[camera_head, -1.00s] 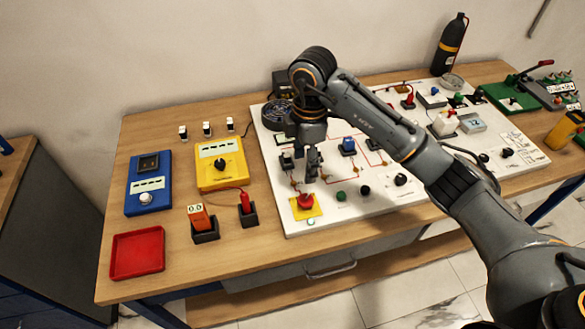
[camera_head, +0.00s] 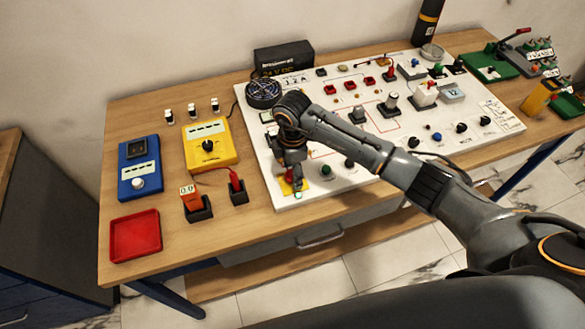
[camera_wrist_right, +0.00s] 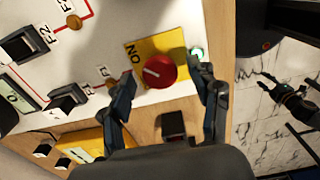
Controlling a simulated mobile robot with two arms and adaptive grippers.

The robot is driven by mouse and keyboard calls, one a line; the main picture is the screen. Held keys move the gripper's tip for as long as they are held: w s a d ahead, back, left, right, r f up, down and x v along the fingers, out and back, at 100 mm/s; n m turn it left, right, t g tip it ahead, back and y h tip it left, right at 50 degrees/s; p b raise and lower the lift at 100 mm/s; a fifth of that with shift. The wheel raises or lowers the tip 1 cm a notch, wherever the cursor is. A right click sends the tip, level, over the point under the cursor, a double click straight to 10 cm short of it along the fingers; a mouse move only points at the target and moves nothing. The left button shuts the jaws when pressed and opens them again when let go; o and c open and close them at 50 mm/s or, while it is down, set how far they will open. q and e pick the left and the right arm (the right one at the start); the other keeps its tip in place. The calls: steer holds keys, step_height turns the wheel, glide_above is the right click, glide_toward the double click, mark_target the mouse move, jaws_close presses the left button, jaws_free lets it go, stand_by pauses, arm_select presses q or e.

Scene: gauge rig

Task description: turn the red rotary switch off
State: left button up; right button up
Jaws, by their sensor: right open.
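The red rotary switch (camera_wrist_right: 159,71) sits on a yellow plate (camera_wrist_right: 138,50) marked ON in the right wrist view. A short white mark on its knob points towards the ON side. In the head view the switch (camera_head: 289,177) is mostly hidden by my right gripper (camera_head: 297,183). My right gripper (camera_wrist_right: 161,66) is open, with one finger on each side of the knob. Contact cannot be told. A small gripper, likely my left one (camera_wrist_right: 288,96), shows over the floor in the right wrist view; its jaw state is unclear.
A lit green lamp (camera_wrist_right: 197,53) is close by one fingertip. A green button (camera_head: 326,169) and several knobs share the white panel (camera_head: 390,158). A yellow meter (camera_head: 221,155), blue meter (camera_head: 140,157) and red tray (camera_head: 135,257) lie left of the panel.

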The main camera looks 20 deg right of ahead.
steer(key=shift+f, duration=0.1)
steer(key=c, duration=1.2)
arm_select(q)
steer(key=shift+s+a+f, duration=0.1)
steer(key=shift+s, duration=0.45)
